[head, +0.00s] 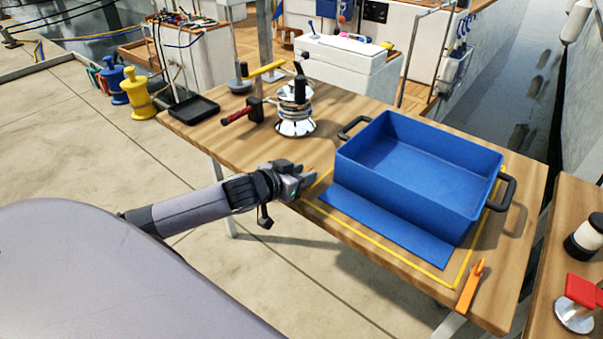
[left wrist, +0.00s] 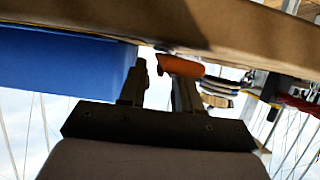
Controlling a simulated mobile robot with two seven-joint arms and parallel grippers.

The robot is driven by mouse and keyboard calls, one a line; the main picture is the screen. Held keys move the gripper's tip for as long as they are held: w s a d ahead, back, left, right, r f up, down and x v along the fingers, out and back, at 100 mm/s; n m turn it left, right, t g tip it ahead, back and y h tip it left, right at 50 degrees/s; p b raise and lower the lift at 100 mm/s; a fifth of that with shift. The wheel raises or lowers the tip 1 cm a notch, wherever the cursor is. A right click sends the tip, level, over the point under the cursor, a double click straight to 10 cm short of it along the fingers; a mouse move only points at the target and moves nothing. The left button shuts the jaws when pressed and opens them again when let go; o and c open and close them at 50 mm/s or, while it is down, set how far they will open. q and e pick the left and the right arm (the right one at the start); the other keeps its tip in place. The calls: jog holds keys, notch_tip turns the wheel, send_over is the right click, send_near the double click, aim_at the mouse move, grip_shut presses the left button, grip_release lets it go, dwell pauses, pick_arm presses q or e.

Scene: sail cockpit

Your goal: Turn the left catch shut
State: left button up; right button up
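The left catch (head: 311,171) is a small orange lever at the table's left edge, mostly hidden behind my left gripper (head: 303,177) in the head view. In the left wrist view the orange catch (left wrist: 182,66) lies across the tip of the right-hand finger. My left gripper (left wrist: 157,84) has its fingers apart, with light showing between them; I cannot tell whether one finger touches the catch. Another orange catch (head: 470,288) sits at the table's front right corner. My right gripper is not in view.
A blue bin (head: 415,195) with black handles stands on the wooden table (head: 235,145), inside a yellow outline (head: 378,244). A blue flap or mat (head: 385,226) lies before it. A winch (head: 295,110) and a black tray (head: 194,109) are behind. A side table (head: 575,245) is at right.

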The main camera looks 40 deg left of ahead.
pick_arm(q)
grip_shut()
